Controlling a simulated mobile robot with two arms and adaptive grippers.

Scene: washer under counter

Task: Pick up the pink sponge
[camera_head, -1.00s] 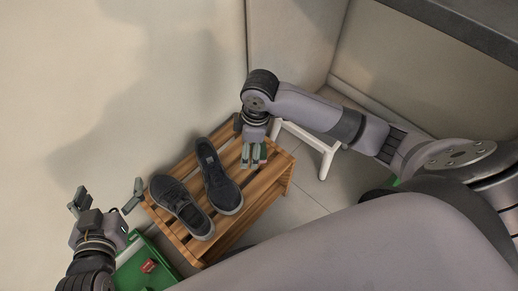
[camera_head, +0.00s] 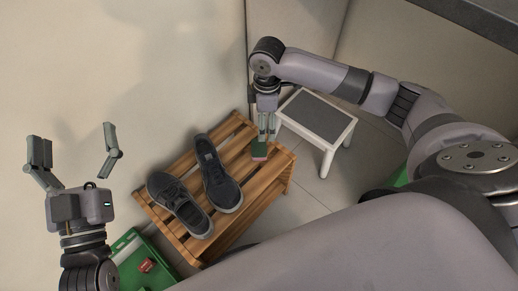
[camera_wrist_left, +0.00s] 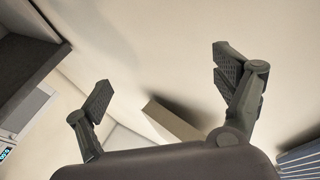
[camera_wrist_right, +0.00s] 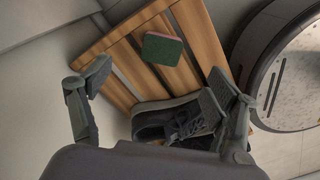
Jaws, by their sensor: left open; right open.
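The sponge (camera_head: 259,150), pink with a dark green face, lies on the right part of the slatted wooden rack. It also shows in the right wrist view (camera_wrist_right: 162,49), green face up with a thin pink edge, beyond the fingers. My right gripper (camera_head: 267,136) is just above and behind the sponge, fingers pointing down, open and empty. In its wrist view the fingers (camera_wrist_right: 155,90) are spread wide with the sponge between their lines but farther off. My left gripper (camera_head: 77,148) is open and empty at the left, raised near the wall, also seen in its wrist view (camera_wrist_left: 165,85).
A pair of dark shoes (camera_head: 220,178) stands on the wooden rack (camera_head: 262,188), left of the sponge. A white stool with a grey top (camera_head: 318,115) stands behind on the right. A green crate (camera_head: 128,270) with a red item sits at the lower left.

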